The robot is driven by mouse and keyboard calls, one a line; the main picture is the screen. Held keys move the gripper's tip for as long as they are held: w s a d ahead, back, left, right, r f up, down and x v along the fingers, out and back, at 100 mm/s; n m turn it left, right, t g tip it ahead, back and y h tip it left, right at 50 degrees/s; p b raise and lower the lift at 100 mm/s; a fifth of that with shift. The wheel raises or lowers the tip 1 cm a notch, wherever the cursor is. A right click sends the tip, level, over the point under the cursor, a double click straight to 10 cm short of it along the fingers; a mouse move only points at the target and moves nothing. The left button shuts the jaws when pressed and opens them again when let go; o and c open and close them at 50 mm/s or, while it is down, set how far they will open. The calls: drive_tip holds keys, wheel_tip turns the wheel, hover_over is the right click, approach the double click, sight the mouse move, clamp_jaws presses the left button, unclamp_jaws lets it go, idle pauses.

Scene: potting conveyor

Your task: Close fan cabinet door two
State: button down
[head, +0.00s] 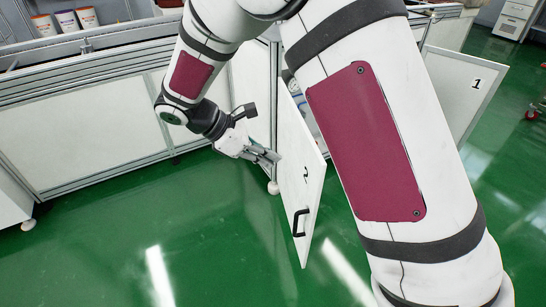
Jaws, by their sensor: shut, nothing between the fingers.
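Cabinet door two (306,203) is a white panel marked "2" with a black handle (300,222) low on its outer face. It stands swung open, out over the green floor, in the middle of the head view. My gripper (272,157) is shut and empty at the upper left part of the door's numbered face. Its fingertips are at or very near the panel; I cannot tell whether they touch. My arm hides part of the cabinet opening behind the door.
Another open door, marked "1" (468,87), stands at the right behind my arm. White cabinet panels (85,143) under a metal-framed conveyor line the left. Several tubs (66,20) sit at the top left. The green floor (150,240) is clear at the front left.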

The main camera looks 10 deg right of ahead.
sight(316, 175)
drive_tip(key=shift+d+f+b, duration=0.55)
drive_tip(key=shift+d+f, duration=0.3)
drive_tip(key=shift+d, duration=0.7)
drive_tip(key=shift+d+f+b, duration=0.55)
drive_tip(key=shift+d+f, duration=0.35)
drive_tip(key=shift+d, duration=0.65)
drive_tip(key=shift+d+f+b, duration=0.55)
drive_tip(key=shift+d+f, duration=0.3)
drive_tip(key=shift+d, duration=0.7)
drive_tip(key=shift+d, duration=0.1)
